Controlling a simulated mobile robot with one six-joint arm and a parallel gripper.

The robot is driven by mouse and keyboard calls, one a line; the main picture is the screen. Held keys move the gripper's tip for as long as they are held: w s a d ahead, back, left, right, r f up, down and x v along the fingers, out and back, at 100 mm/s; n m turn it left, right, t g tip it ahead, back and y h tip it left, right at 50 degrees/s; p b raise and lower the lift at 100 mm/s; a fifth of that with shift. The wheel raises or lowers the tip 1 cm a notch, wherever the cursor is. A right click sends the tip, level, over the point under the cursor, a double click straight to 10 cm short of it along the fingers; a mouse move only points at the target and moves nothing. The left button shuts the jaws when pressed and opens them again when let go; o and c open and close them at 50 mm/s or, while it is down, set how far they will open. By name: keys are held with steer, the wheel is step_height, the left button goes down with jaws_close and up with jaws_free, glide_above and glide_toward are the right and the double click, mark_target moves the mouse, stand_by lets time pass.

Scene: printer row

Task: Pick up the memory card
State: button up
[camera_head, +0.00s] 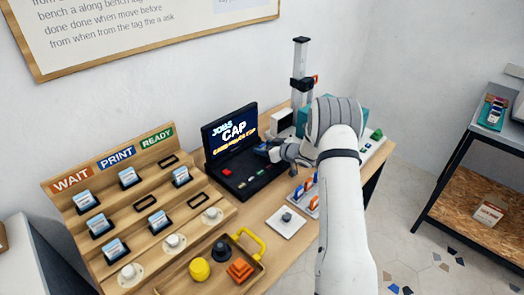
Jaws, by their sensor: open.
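I cannot tell for sure which thing is the memory card. Several small cards with pale blue and white faces sit in dark holders on the stepped wooden rack; one is the upper right card (181,175), another the upper middle card (128,176). My gripper (268,150) is at the right edge of the black console (235,155), in front of its lit screen. It is to the right of the rack and apart from those cards. Its jaws are small and partly blurred against the console; a bluish patch shows by them, and I cannot tell what it is.
The rack (145,150) is labelled WAIT, PRINT and READY. White knobs (174,243) line its front. A wooden tray (258,268) holds yellow, dark and orange pieces. A white plate with a grey knob (286,221) lies near my arm. A shelf (462,130) stands right, across open floor.

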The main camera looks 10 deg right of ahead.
steer(key=shift+x, duration=1)
steer(key=shift+r, duration=0.1)
steer(key=c, duration=1.1)
